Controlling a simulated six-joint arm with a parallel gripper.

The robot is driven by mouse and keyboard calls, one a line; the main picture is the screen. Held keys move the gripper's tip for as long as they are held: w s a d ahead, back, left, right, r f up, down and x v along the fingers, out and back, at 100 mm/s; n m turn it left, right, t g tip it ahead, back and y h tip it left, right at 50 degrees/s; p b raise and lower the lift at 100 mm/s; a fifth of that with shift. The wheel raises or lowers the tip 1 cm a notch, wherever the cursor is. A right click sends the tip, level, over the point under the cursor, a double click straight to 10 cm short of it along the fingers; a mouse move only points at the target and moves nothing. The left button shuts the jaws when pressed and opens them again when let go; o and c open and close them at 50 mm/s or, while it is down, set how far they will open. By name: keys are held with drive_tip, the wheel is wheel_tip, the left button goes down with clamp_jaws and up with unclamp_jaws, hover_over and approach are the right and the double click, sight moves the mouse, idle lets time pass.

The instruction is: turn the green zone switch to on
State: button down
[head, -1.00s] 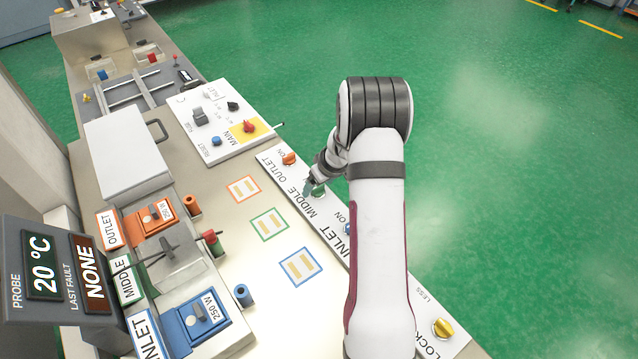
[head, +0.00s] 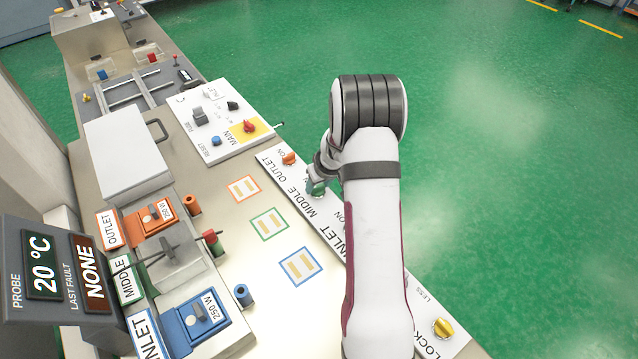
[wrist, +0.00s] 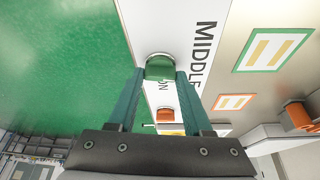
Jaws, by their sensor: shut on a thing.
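The green zone switch (wrist: 159,68) is a green knob on the white strip lettered MIDDLE, with ON printed beside it. In the wrist view it sits between the tips of my gripper (wrist: 161,76), whose two teal fingers are shut on it. I cannot tell exactly which way the knob points.
The orange OUTLET switch (head: 289,158) is close beyond my gripper and also shows in the wrist view (wrist: 165,115). The white MAIN panel (head: 225,145) lies farther back. The yellow LOCK knob (head: 442,328) is at the front right. Green floor on the right is clear.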

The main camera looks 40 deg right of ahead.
drive_tip(key=m, duration=0.2)
drive_tip(key=m+h, duration=0.1)
drive_tip(key=m, duration=0.1)
drive_tip(key=shift+w+a+h, duration=0.1)
drive_tip(key=shift+a+h, duration=0.05)
drive_tip(key=shift+h, duration=0.15)
drive_tip(key=m+g+h, duration=0.1)
drive_tip(key=m, duration=0.3)
drive_tip(key=shift+w+a, duration=0.1)
drive_tip(key=m+g+h, duration=0.1)
drive_tip(key=m+g, duration=0.1)
drive_tip(key=m, duration=0.2)
drive_tip(key=shift+w+m+g, duration=0.15)
drive_tip(key=shift+m+g, duration=0.45)
drive_tip(key=shift+m, duration=1.5)
drive_tip(key=shift+c, duration=1.6)
unclamp_jaws()
